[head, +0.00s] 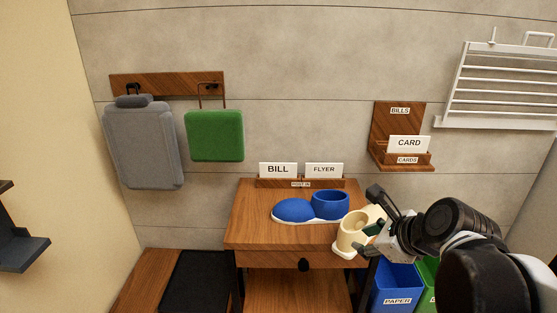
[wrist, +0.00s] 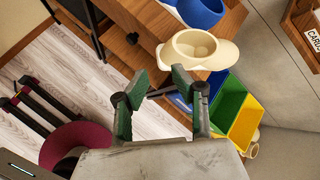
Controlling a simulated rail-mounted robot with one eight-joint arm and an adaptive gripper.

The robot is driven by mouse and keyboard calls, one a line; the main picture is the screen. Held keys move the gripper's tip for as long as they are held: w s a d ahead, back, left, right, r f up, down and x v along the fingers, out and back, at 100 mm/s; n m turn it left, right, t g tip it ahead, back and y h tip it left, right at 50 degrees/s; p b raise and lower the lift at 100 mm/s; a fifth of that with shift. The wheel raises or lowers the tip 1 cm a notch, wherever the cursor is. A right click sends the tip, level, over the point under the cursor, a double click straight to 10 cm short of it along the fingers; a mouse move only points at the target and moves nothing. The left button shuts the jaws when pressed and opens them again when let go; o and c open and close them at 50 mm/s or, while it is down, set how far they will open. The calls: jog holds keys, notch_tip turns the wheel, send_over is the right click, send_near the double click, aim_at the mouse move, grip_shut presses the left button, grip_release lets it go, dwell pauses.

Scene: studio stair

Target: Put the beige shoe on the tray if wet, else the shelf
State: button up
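The beige shoe (head: 349,243) is at the right edge of the small wooden table, partly hidden by my gripper (head: 376,212) in the head view. In the wrist view the beige shoe (wrist: 222,55) lies just beyond the fingertips, its round opening facing up. My gripper (wrist: 158,78) is open, with a gap between its green-padded fingers and nothing between them. One fingertip is close to the shoe; I cannot tell whether it touches. No water shows on the shoe. A black tray-like surface (head: 195,280) lies at lower left. Which surface is the task's shelf is unclear.
A blue shoe (head: 295,210) sits on the table (head: 250,218), beside a holder with BILL and FLYER cards (head: 300,170). Blue and green bins (head: 397,285) stand below right. A white rack (head: 500,85) and a card holder (head: 400,125) hang on the wall. Bags hang at left.

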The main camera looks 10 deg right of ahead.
jog(key=s+a+n+h, duration=0.1)
jog(key=s+n, duration=0.3)
jog(key=n, duration=0.8)
jog(key=s+a+n+g, duration=0.1)
jog(key=s+a+n, duration=0.2)
jog(key=n, duration=1)
jog(key=shift+s+r+g+h, duration=0.3)
jog(key=shift+s+r+h, duration=0.1)
jog(key=shift+s, duration=0.4)
jog(key=shift+o, duration=0.7)
jog(key=shift+s+n, duration=0.1)
jog(key=shift+n, duration=0.4)
jog(key=o, duration=1.3)
jog(key=shift+c, duration=0.2)
